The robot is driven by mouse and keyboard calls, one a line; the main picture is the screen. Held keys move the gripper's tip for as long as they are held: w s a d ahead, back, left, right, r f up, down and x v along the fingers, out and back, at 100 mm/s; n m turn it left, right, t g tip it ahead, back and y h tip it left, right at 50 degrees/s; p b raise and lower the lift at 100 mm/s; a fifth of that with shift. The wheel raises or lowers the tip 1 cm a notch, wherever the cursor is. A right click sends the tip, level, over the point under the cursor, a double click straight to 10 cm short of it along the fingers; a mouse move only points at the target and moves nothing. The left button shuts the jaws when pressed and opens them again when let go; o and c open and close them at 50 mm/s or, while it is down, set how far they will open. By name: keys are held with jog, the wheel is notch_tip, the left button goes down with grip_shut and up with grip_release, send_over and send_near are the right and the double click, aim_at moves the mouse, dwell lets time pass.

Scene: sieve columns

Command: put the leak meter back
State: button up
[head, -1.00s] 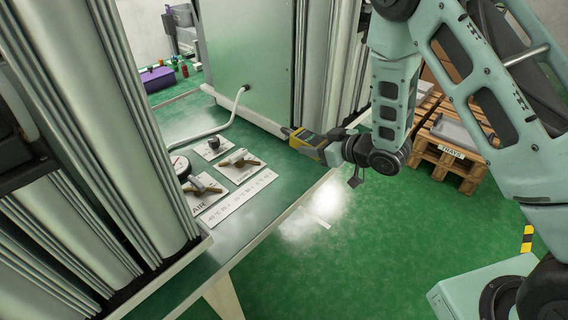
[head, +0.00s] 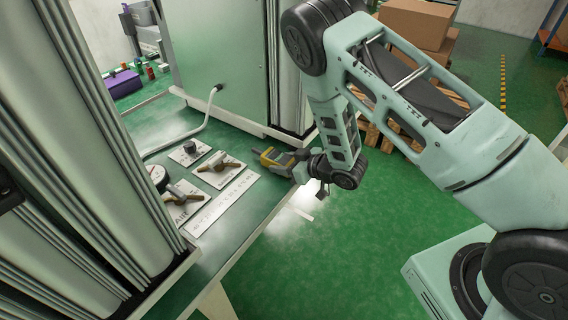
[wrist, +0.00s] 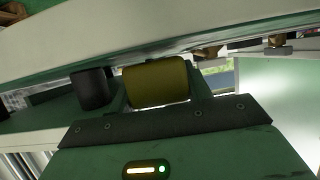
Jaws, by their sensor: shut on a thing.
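The leak meter (head: 273,157) is a yellow and dark hand-held device in the head view, at the right edge of the green bench top. My gripper (head: 297,167) is shut on it from the right. In the wrist view the yellow end of the meter (wrist: 157,82) sits between my fingers, close to a pale edge. Whether the meter touches the bench cannot be told.
The green bench (head: 222,222) carries valve plates with levers (head: 218,170), a small black knob (head: 190,147) and a white label strip (head: 224,203). A pale hose (head: 207,118) runs to the cabinet (head: 222,65). Tall columns (head: 110,130) stand left. A purple box (head: 122,84) lies behind. Green floor right of the bench is clear.

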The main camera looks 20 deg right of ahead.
jog(key=shift+f, duration=0.25)
jog(key=shift+f, duration=0.15)
jog(key=o, duration=1.1)
